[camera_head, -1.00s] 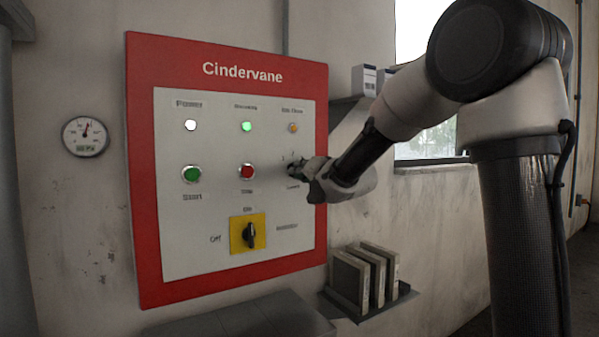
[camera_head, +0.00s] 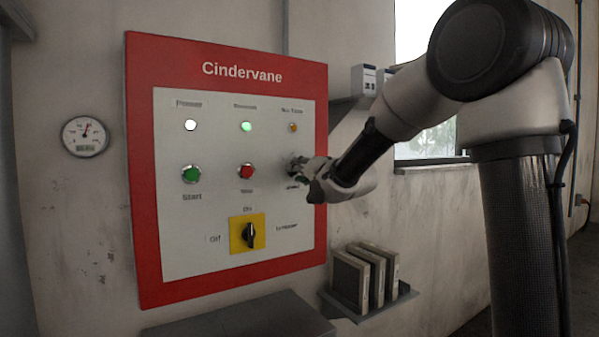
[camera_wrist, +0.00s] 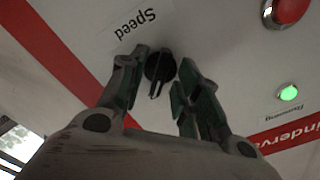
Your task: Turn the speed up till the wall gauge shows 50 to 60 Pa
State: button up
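The red-bordered Cindervane panel (camera_head: 225,290) hangs on the wall. Its black speed knob (camera_wrist: 160,66) shows in the wrist view beside the upside-down "Speed" label (camera_wrist: 138,24). My gripper (camera_wrist: 163,70) has one finger on each side of the knob, with narrow gaps showing; contact is not clear. In the head view my gripper (camera_head: 297,170) is at the panel's right side and mostly hides the knob. The round wall gauge (camera_head: 85,137) hangs left of the panel. Its needle points up and slightly right; its scale and small display are too blurred to read.
The green start button (camera_head: 191,174), red button (camera_head: 246,171) and yellow-backed switch (camera_head: 248,234) are left of my gripper. The power and middle lamps are lit white and green. A shelf with upright slabs (camera_head: 376,275) is below right.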

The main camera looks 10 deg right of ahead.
jog(key=v, duration=1.2)
jog(key=s+d+f+n+g+h, duration=0.2)
jog(key=s+d+f+g+h, duration=0.15)
jog(key=f, duration=0.45)
jog(key=s+d+f+n+g+h, duration=0.2)
jog(key=s+d+f+g, duration=0.15)
jog(key=f, duration=0.45)
jog(key=s+d+f+g, duration=0.1)
jog(key=s+d+g, duration=0.1)
jog(key=s, duration=1)
jog(key=s+d+n+g, duration=0.1)
jog(key=s+g, duration=0.3)
jog(key=s, duration=0.9)
jog(key=shift+d+f+n, duration=0.3)
jog(key=shift+d+f, duration=0.05)
jog(key=shift+d, duration=0.15)
